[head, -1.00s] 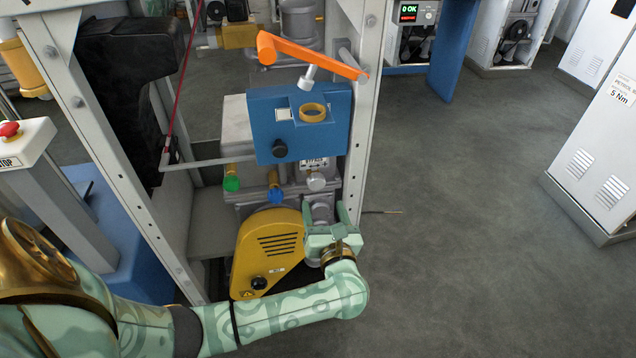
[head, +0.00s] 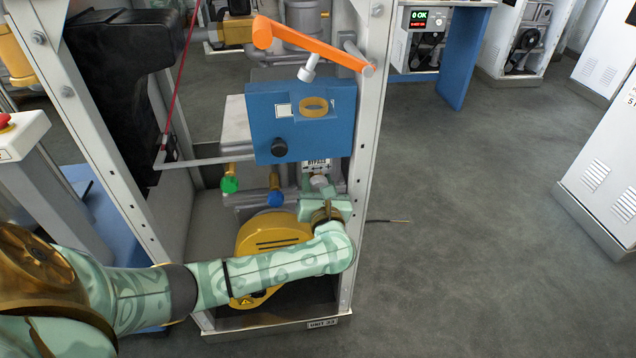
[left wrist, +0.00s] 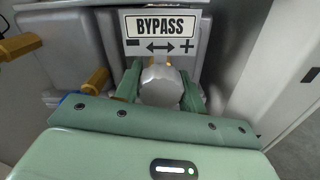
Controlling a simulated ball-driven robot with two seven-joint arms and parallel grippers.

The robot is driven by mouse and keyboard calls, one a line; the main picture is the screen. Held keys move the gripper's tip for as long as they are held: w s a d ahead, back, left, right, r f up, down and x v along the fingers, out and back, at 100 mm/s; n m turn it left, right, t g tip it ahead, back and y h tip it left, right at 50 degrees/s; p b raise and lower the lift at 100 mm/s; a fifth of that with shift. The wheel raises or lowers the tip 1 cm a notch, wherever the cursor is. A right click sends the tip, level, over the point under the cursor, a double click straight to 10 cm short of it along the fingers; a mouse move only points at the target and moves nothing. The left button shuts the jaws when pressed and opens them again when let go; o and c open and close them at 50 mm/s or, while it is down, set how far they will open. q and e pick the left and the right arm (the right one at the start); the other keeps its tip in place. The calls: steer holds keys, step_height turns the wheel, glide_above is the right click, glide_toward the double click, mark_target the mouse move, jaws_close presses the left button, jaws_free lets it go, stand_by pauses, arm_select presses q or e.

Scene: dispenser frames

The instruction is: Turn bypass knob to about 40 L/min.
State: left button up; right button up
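The bypass knob (head: 319,182) is a small silver-grey knob low on the unit, under the blue panel. In the left wrist view the knob (left wrist: 161,86) stands straight ahead, below a BYPASS sign (left wrist: 160,30) with a minus at left, a plus at right and a double arrow between. My left gripper (head: 324,183) is at the knob, one green finger on each side of it. The fingers look parted around the knob; firm contact is not visible. No flow reading is legible. My right gripper is not in view.
A blue-tipped valve (head: 275,198) and a green-tipped valve (head: 230,184) sit left of the knob. The blue panel (head: 300,125) and an orange lever (head: 312,46) are above. A yellow cover (head: 268,232) is below, and a frame post (head: 365,150) stands close at right.

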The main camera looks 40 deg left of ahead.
arm_select(q)
steer(key=c, duration=0.3)
steer(key=m+p, duration=0.1)
steer(key=m, duration=0.1)
steer(key=shift+r+m+p, duration=0.1)
steer(key=shift+m+p, duration=0.3)
steer(key=m+p, duration=0.3)
steer(key=m, duration=0.3)
steer(key=shift+s, duration=0.1)
steer(key=m+p, duration=0.2)
steer(key=m, duration=0.2)
steer(key=shift+m+p, duration=0.6)
steer(key=shift+m, duration=0.6)
steer(key=shift+m+p, duration=0.35)
steer(key=shift+m, duration=0.55)
steer(key=shift+d+m, duration=0.1)
steer(key=shift+m, duration=0.4)
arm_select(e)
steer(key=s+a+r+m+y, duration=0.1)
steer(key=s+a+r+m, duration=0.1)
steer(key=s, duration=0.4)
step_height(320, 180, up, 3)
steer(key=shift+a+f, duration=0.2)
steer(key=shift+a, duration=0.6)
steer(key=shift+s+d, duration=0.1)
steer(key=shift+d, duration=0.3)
